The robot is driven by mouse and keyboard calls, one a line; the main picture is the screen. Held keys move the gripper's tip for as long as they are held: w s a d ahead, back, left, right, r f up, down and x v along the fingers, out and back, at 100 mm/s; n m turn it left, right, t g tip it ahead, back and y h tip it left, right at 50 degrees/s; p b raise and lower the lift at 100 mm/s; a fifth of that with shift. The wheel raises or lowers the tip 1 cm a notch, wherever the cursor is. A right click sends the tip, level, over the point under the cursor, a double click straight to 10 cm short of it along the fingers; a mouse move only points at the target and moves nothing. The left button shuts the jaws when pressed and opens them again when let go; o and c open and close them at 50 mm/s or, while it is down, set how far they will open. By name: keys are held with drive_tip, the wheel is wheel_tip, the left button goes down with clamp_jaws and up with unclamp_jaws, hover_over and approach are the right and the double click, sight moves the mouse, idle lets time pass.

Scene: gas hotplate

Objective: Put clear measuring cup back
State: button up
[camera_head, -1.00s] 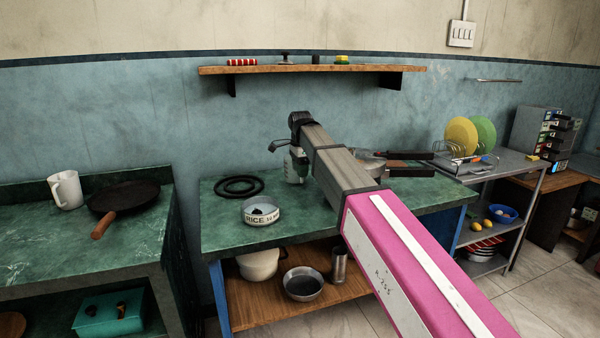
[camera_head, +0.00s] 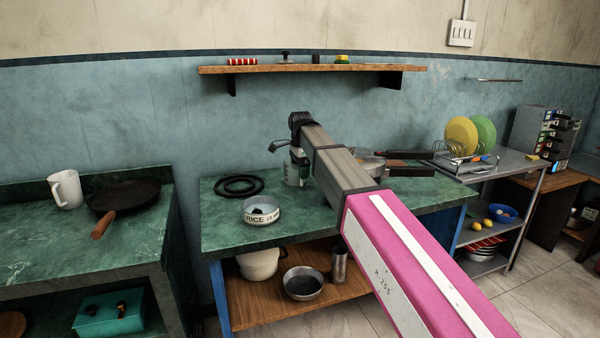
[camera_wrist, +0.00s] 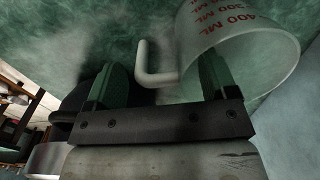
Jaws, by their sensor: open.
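The clear measuring cup (camera_wrist: 240,50) has red millilitre markings and shows large at the upper right of the wrist view. Its pale handle (camera_wrist: 146,70) points left. My gripper (camera_wrist: 160,75) is open, with the handle in the gap between its two fingers. The right finger overlaps the cup's wall in the picture; I cannot tell whether it touches or is inside the cup. In the head view the cup (camera_head: 295,170) stands on the green counter (camera_head: 225,231), partly hidden by my arm, and my fingertips cannot be made out.
A bowl marked RICE (camera_head: 261,212) and black rings (camera_head: 238,185) are left of the cup. A pan (camera_head: 368,165) is to its right, partly behind my arm. A wall shelf (camera_head: 300,69) with small items hangs above. A white mug (camera_head: 65,190) stands on the left counter.

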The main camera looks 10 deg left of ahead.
wheel_tip(320, 180, up, 11)
idle(0.4)
